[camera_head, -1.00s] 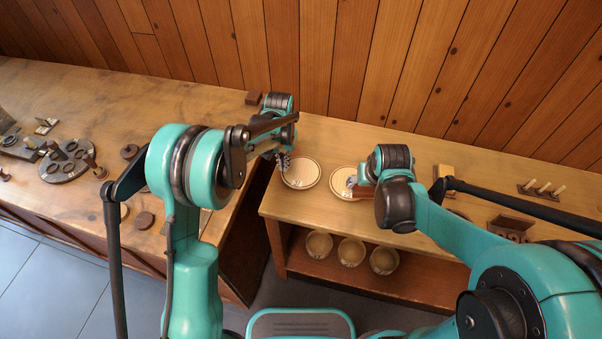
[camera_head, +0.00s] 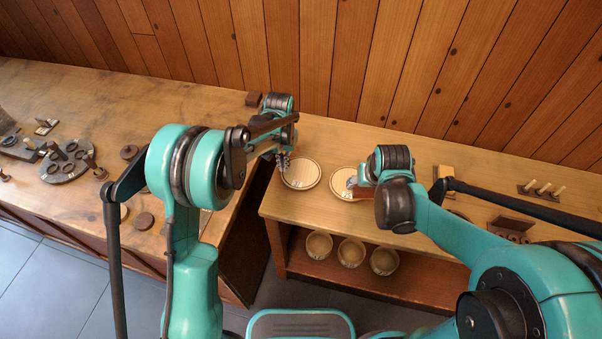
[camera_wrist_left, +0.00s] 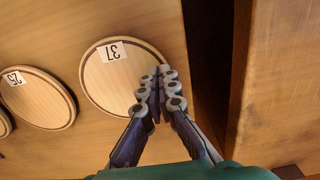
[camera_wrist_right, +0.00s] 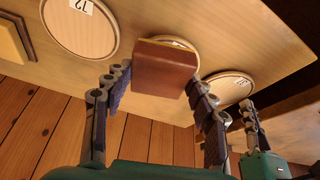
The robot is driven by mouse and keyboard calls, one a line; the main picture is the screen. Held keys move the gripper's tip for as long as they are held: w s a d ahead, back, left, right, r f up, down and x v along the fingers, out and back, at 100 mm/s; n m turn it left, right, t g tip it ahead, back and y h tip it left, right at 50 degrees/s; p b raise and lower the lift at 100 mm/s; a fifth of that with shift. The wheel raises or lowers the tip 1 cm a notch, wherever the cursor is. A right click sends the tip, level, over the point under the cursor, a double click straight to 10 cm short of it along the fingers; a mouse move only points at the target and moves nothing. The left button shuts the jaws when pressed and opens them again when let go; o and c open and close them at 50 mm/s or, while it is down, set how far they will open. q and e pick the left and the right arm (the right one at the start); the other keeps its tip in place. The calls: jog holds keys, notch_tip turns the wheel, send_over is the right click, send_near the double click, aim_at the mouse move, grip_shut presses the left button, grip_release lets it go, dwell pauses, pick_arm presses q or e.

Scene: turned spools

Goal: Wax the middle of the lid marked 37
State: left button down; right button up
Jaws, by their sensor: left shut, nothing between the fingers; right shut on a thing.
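The pale round lid marked 37 (camera_wrist_left: 122,75) lies flat on the right-hand bench; it also shows in the head view (camera_head: 300,174). My left gripper (camera_wrist_left: 158,90) is shut and empty, its fingertips over the lid's edge; whether they touch it I cannot tell. It shows in the head view too (camera_head: 285,162). My right gripper (camera_wrist_right: 160,76) is shut on a red-brown block (camera_wrist_right: 163,70), over the neighbouring lid, which the block partly hides. The left wrist view shows a lid marked 25 (camera_wrist_left: 38,100) beside lid 37.
Another numbered lid (camera_wrist_right: 82,22) lies further along the bench. Several bowls (camera_head: 351,252) stand on the shelf below. A pegged rack (camera_head: 541,190) stands at the right. A dark gap separates this bench from the left bench (camera_head: 90,100), which holds a round tray (camera_head: 62,170).

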pick_arm(q)
jog(key=shift+f+b, duration=0.55)
jog(key=shift+f, duration=0.2)
pick_arm(e)
jog(key=shift+f, duration=0.55)
pick_arm(q)
jog(key=shift+r, duration=0.1)
